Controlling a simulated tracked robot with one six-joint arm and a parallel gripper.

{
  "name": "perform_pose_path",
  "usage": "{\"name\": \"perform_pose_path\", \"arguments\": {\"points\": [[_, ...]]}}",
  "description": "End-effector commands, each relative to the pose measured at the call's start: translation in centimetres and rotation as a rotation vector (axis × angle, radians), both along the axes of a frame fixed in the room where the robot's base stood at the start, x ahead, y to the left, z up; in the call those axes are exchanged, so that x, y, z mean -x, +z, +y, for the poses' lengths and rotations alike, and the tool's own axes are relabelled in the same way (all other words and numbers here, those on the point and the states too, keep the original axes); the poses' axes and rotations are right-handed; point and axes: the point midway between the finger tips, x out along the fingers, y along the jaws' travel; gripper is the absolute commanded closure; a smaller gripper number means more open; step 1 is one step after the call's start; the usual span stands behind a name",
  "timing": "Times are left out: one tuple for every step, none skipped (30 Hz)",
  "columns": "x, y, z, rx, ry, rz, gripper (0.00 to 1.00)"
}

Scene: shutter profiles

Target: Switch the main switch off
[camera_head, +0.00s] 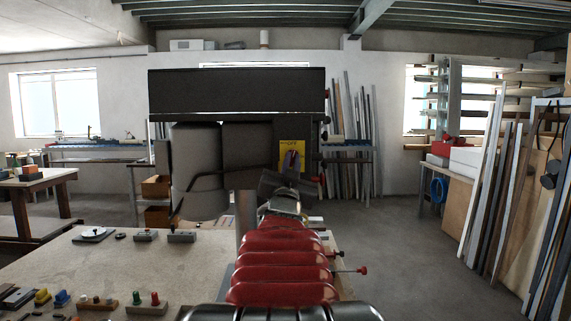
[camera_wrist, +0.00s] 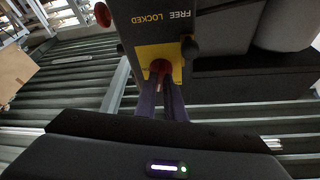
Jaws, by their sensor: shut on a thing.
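The main switch is a red knob (camera_wrist: 160,67) on a yellow plate (camera_wrist: 150,53), which is fixed to the dark box of a large machine. In the head view the yellow plate (camera_head: 284,158) faces me and the word OFF shows at its top. My gripper (camera_wrist: 164,84) has its two purple fingers shut on the knob, one at each side. In the head view my gripper (camera_head: 290,163) reaches the plate and hides most of the knob. The knob's exact turn cannot be told.
The machine (camera_head: 235,92) has a broad dark beam and grey housings left of the switch. A red-tipped lever (camera_wrist: 102,14) is near the plate, by FREE and LOCKED lettering. The worktable (camera_head: 60,260) holds several small fixtures at left. Long profiles lean at right (camera_head: 490,190); the floor between is clear.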

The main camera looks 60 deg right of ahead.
Motion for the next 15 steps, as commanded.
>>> {"name": "perform_pose_path", "arguments": {"points": [[0.17,0.01,-0.07,0.013,-0.002,0.025,1.0],[0.18,0.02,-0.07,0.022,-0.003,0.042,1.0],[0.22,0.02,-0.1,0.034,-0.003,0.064,1.0],[0.24,0.02,-0.11,0.042,-0.004,0.081,1.0],[0.26,0.02,-0.11,0.051,-0.004,0.099,1.0],[0.27,0.03,-0.11,0.063,-0.004,0.121,1.0],[0.26,0.03,-0.11,0.072,-0.003,0.138,1.0],[0.28,0.03,-0.11,0.08,-0.003,0.155,1.0],[0.31,0.04,-0.12,0.091,-0.003,0.176,1.0],[0.32,0.05,-0.13,0.099,-0.003,0.192,1.0],[0.34,0.04,-0.14,0.106,-0.004,0.205,1.0],[0.31,0.05,-0.13,0.115,-0.003,0.223,1.0],[0.32,0.05,-0.12,0.121,-0.003,0.233,1.0],[0.29,0.04,-0.11,0.125,-0.002,0.243,1.0],[0.28,0.04,-0.11,0.13,-0.002,0.252,1.0]]}}
